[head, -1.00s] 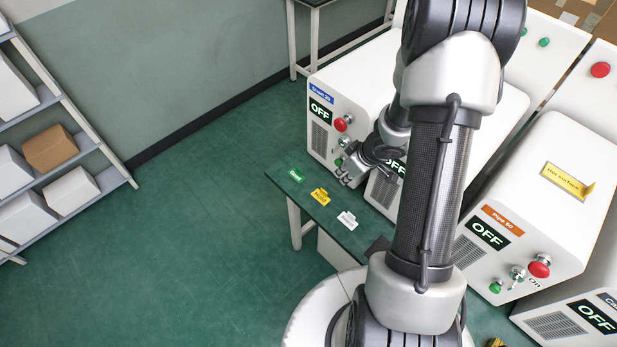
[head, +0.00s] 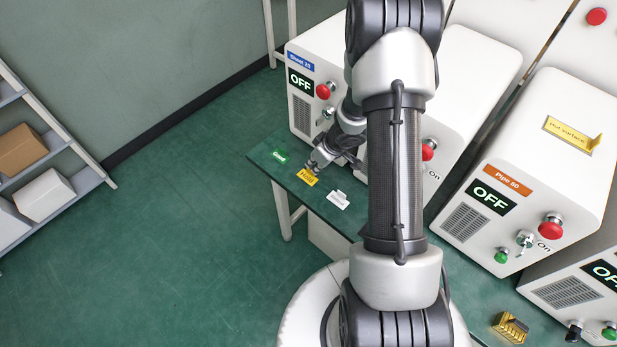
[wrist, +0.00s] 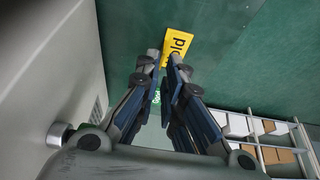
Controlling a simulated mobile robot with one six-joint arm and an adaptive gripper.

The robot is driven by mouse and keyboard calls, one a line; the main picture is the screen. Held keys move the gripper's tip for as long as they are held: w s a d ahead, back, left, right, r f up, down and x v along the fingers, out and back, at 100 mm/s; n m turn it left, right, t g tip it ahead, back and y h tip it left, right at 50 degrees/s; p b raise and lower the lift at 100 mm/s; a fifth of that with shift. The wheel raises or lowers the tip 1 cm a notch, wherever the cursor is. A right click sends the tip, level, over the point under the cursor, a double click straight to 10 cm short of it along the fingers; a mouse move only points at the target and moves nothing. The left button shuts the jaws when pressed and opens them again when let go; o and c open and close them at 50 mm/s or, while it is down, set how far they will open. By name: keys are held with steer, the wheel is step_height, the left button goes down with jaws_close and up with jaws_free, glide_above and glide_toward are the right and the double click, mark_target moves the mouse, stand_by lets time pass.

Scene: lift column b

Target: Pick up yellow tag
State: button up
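The yellow tag (head: 307,178) lies near the edge of the green table, between a green tag (head: 279,156) and a white tag (head: 338,199). My gripper (head: 314,165) is just above it at its far side, pointing down. In the wrist view, the yellow tag (wrist: 179,42) shows black letters just beyond my fingertips (wrist: 162,60). The fingers are partly closed, with a narrow gap between the tips. The near end of the tag is beside the right fingertip; I cannot tell whether they touch.
White machines with OFF displays (head: 301,82) stand close behind and to the right of my gripper. A red button (head: 323,91) juts out nearby. A shelf with boxes (head: 45,194) is at the far left. The floor left of the table (head: 262,152) is clear.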

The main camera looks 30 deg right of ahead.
mark_target(307, 175)
steer(key=b+x, duration=0.2)
steer(key=x, duration=0.2)
steer(key=shift+w+a+f, duration=0.15)
jaws_close()
